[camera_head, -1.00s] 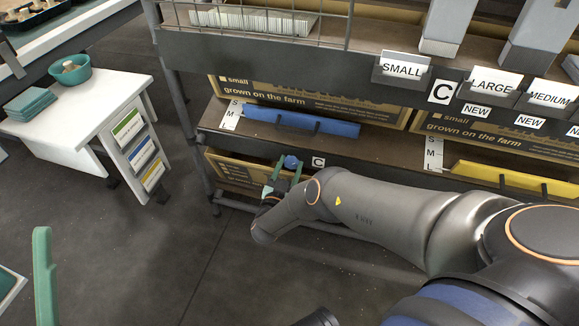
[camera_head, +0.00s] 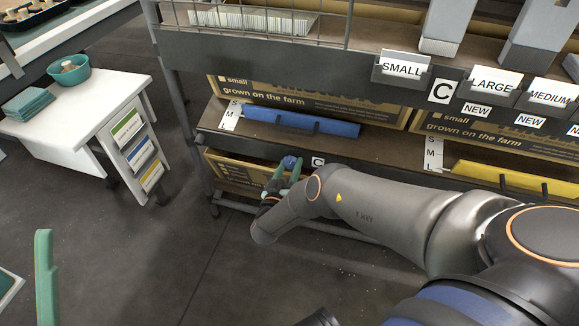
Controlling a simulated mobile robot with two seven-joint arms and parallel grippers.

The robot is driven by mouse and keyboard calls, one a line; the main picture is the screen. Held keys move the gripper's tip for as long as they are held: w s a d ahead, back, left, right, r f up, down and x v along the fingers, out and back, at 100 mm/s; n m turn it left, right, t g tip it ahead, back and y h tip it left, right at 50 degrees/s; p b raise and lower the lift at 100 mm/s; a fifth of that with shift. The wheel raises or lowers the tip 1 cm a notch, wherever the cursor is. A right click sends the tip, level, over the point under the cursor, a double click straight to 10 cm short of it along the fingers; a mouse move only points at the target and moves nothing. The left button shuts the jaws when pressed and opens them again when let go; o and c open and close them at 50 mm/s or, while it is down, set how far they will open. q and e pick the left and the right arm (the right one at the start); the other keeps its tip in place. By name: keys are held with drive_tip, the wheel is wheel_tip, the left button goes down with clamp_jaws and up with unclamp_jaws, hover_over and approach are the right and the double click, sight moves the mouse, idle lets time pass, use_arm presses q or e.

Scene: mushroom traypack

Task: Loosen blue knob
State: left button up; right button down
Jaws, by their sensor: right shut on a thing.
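The knob's underside and stem are hidden by the fingers. A blue bar (camera_head: 300,122) lies along the shelf above the knob. Of my left gripper, only a green finger (camera_head: 45,278) shows at the lower left, so its opening cannot be told.
Cardboard boxes (camera_head: 232,167) stand on the shelves. A yellow bar (camera_head: 515,178) lies to the right. A white table (camera_head: 112,95) with a green bowl (camera_head: 69,70) stands at left. The floor between is clear.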

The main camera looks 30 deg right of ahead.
idle(0.4)
drive_tip(key=shift+c, duration=1.3)
unclamp_jaws()
drive_tip(key=shift+s+a, duration=0.25)
drive_tip(key=shift+a, duration=0.05)
drive_tip(key=p+v, duration=0.3)
drive_tip(key=v, duration=0.8)
drive_tip(key=shift+s+a, duration=0.25)
